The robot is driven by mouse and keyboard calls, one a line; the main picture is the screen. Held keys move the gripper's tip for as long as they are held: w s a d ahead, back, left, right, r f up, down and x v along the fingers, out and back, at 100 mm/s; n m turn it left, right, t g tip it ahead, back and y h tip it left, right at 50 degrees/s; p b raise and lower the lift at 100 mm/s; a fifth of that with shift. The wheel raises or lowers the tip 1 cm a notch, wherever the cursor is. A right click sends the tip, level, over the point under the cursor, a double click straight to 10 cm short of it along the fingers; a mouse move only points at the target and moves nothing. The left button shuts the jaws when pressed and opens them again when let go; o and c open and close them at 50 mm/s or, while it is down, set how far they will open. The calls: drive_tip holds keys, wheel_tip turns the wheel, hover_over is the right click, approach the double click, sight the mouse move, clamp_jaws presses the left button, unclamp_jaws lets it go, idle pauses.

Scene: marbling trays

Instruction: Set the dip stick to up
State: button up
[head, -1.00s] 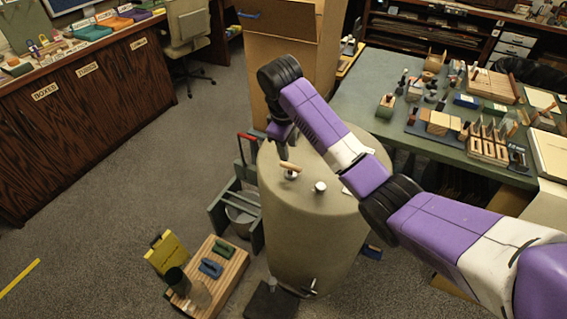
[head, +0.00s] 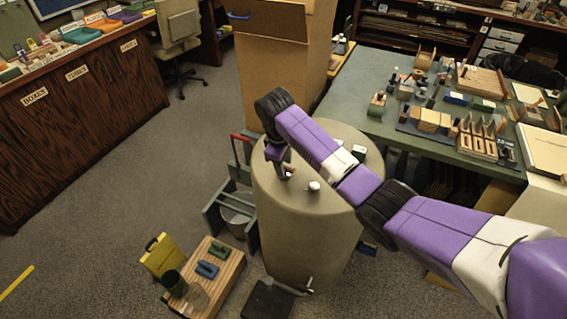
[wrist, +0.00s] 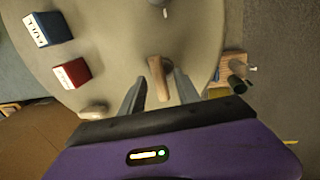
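The dip stick shows as a light wooden handle (wrist: 157,78) on the flat top of a big beige drum (head: 300,240). In the head view the handle (head: 289,171) is partly hidden by my gripper (head: 281,165). In the wrist view my gripper (wrist: 160,84) is open, with one finger on each side of the handle. A gap shows between the handle and each finger. I cannot tell how far the stick is raised, as its shaft is hidden.
A white-topped knob (head: 314,186) stands near the handle. A blue labelled block (wrist: 47,28), a red labelled block (wrist: 71,73) and a pale lump (wrist: 93,111) sit on the drum top. A tall cardboard box (head: 275,70) stands behind; a cluttered green table (head: 352,102) is at right.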

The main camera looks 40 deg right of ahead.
clamp_jaws()
idle(1.2)
